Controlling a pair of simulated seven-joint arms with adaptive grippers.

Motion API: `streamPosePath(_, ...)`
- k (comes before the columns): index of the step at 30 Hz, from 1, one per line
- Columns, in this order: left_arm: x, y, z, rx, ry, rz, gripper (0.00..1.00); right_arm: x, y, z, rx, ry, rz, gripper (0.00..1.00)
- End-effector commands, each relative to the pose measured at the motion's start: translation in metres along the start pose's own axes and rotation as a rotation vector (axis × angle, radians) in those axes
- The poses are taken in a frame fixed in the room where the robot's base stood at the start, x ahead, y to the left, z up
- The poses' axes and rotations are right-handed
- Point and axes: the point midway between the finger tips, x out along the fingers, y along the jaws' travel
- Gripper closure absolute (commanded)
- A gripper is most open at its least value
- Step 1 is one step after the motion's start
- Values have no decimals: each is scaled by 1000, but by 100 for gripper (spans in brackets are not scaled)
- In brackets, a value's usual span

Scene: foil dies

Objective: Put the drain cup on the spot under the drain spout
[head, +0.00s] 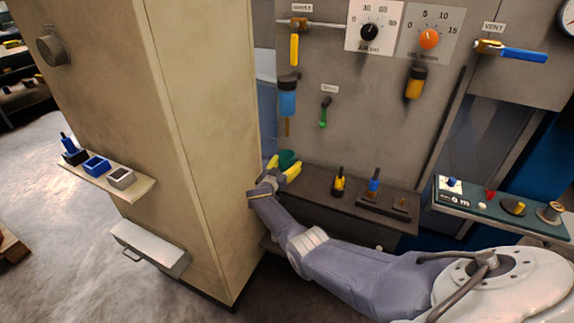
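The drain cup (288,157) is green and sits between the yellow fingers of my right gripper (283,168). One finger is at its left side and the other covers its lower right, with no gap showing. Its base is hidden, so I cannot tell if it touches the shelf (317,185). A thin copper-coloured drain spout (287,127) hangs below a blue bowl (287,103), above the cup in the picture. The spot under the spout is hidden by the cup and gripper. My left gripper is out of view.
A tall beige pillar (205,150) stands close to the left of my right gripper. On the dark shelf to the right stand a yellow-black item (339,182) and a blue-topped item (374,182).

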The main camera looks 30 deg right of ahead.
Motion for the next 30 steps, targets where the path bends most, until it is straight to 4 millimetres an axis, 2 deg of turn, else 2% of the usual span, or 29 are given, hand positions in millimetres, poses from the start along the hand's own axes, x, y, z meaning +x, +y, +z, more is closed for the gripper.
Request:
streamPosePath(2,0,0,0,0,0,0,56,0,0,0,0,0,0,20)
streamPosePath(13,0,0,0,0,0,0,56,0,0,-2,0,-1,0,20)
streamPosePath(20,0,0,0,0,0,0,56,-23,0,0,1,-1,-1,20)
streamPosePath(30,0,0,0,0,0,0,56,-77,0,-1,2,-2,-1,20)
